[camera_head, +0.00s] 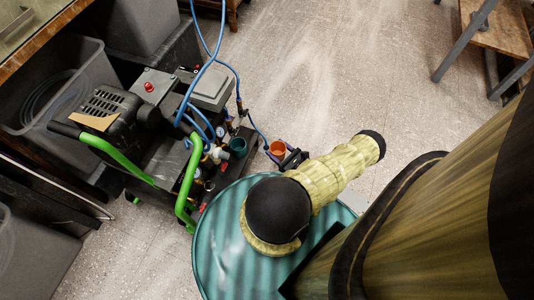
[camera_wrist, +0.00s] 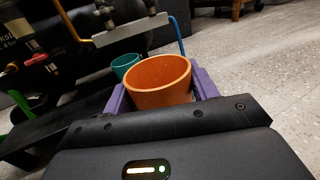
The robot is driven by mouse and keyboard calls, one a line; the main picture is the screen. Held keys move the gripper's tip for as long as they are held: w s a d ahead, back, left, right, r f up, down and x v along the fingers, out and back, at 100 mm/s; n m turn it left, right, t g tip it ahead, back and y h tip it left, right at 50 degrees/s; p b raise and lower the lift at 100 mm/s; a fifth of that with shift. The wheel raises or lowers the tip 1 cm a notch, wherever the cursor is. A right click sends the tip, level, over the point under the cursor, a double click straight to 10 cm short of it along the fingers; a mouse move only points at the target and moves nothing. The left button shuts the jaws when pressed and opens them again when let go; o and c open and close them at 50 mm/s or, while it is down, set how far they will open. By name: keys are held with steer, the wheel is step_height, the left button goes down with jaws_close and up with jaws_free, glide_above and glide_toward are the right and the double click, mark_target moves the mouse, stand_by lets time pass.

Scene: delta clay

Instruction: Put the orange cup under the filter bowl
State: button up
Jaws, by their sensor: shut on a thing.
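The orange cup (camera_head: 278,147) is upright between the purple fingers of my gripper (camera_head: 287,157). In the wrist view, the orange cup (camera_wrist: 159,83) fills the space between the fingers of my gripper (camera_wrist: 161,93), which is shut on it; its open mouth faces up. The cup is held to the right of the compressor's fittings in the head view, apart from them. The fittings (camera_head: 216,153) are small and crowded, and I cannot tell for sure which is the filter bowl. In the wrist view a metal bracket with fittings (camera_wrist: 107,14) hangs beyond and above the cup.
A teal cup (camera_head: 238,146) stands by the fittings, left of the orange cup; it also shows in the wrist view (camera_wrist: 124,65). Blue hoses (camera_head: 206,62) and green handles (camera_head: 187,190) surround the compressor (camera_head: 120,105). A round teal drum top (camera_head: 222,262) is below.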

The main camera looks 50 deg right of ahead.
step_height(320, 180, up, 8)
steer(key=p, duration=0.7)
steer(key=shift+p, duration=0.35)
steer(key=shift+f, duration=0.1)
